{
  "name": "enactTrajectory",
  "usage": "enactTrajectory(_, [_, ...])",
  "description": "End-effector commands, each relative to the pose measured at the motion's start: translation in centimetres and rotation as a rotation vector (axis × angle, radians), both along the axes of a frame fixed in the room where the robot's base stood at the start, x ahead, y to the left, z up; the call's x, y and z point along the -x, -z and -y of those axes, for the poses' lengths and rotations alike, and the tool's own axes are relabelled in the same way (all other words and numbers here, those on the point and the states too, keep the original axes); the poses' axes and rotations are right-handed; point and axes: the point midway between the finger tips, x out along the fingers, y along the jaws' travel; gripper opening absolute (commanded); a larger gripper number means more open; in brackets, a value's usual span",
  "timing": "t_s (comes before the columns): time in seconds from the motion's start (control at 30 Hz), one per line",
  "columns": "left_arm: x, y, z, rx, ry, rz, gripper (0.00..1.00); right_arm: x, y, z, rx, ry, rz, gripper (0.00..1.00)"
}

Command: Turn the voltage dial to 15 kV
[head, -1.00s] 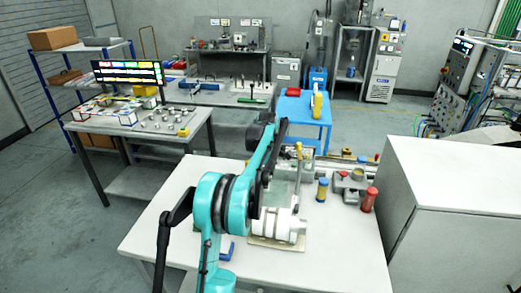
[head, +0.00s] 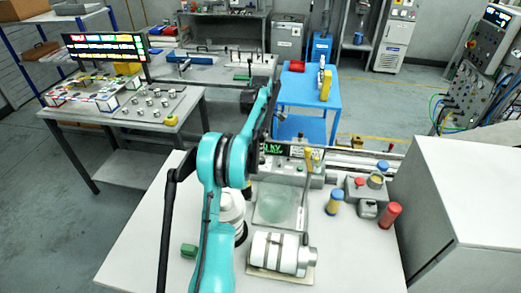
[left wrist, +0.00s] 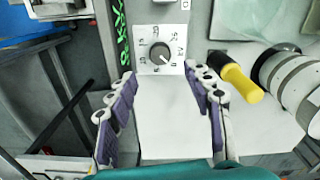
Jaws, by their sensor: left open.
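The voltage dial (left wrist: 160,53) is a dark round knob on a white plate with printed numbers. It shows in the left wrist view at upper middle. Its pale pointer mark slants to the lower right; I cannot read the value surely. My left gripper (left wrist: 159,74) is open, its two purple-padded fingers on either side below the dial in the picture. I see nothing between the fingers, and they look apart from the knob. A green-lettered display (left wrist: 120,28) stands beside the dial, and part of it shows in the head view (head: 275,149). My right gripper is not in view.
A yellow-and-black handle (left wrist: 238,82) and a white ringed cylinder (left wrist: 290,85) lie right of the gripper. The head view shows the cylinder on a tray (head: 282,254), blue-capped (head: 335,202) and red (head: 389,215) items, and a white cabinet (head: 460,200) at right.

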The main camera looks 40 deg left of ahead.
Motion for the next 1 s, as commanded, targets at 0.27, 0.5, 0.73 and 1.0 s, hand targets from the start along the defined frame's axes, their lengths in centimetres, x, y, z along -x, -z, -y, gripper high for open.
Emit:
enactTrajectory(0.27, [0.0,4.4,0.0,0.0,0.001,0.0,0.51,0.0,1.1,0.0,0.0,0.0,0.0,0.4])
enactTrajectory(0.5, [0.0,7.2,0.0,0.0,0.001,0.0,0.51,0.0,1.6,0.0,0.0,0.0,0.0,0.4])
enactTrajectory(0.73, [0.0,7.5,0.0,0.0,0.001,0.0,0.51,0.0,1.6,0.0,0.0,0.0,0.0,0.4])
enactTrajectory(1.0, [0.0,7.5,0.0,0.0,0.001,0.0,0.06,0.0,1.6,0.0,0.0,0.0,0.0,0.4])
